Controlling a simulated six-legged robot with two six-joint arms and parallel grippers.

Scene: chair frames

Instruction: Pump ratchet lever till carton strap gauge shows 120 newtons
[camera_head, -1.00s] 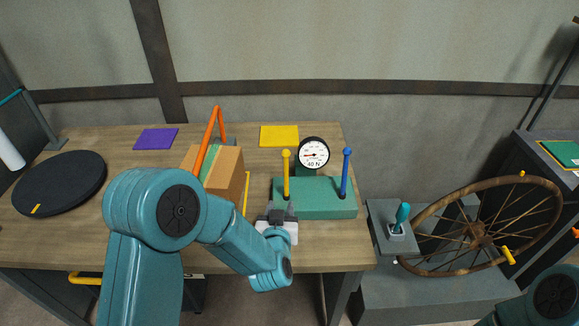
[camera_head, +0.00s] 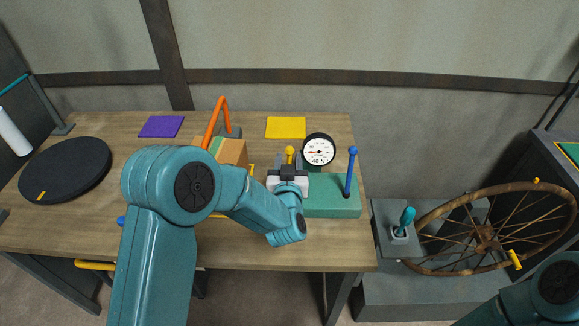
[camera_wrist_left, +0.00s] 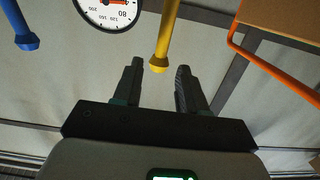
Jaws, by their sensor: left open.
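A green ratchet base (camera_head: 330,207) on the bench carries a yellow lever (camera_head: 290,151), a blue lever (camera_head: 350,172) and a round white gauge (camera_head: 319,150) reading 40 N. The carton (camera_head: 233,152) with a green strap stands left of it, partly hidden by my left arm. My left gripper (camera_head: 287,164) is open at the top of the yellow lever, hiding its lower part. In the left wrist view, the yellow lever's knob (camera_wrist_left: 160,62) shows between the open fingertips; contact cannot be told. The blue lever (camera_wrist_left: 27,41) and gauge (camera_wrist_left: 108,8) also show there. My right gripper is out of view.
An orange bar (camera_head: 214,123) rises over the carton. A black disc (camera_head: 66,170), a purple pad (camera_head: 161,127) and a yellow pad (camera_head: 286,128) lie on the bench. A spoked wheel (camera_head: 487,238) and a teal-handled tool (camera_head: 404,222) are at the right.

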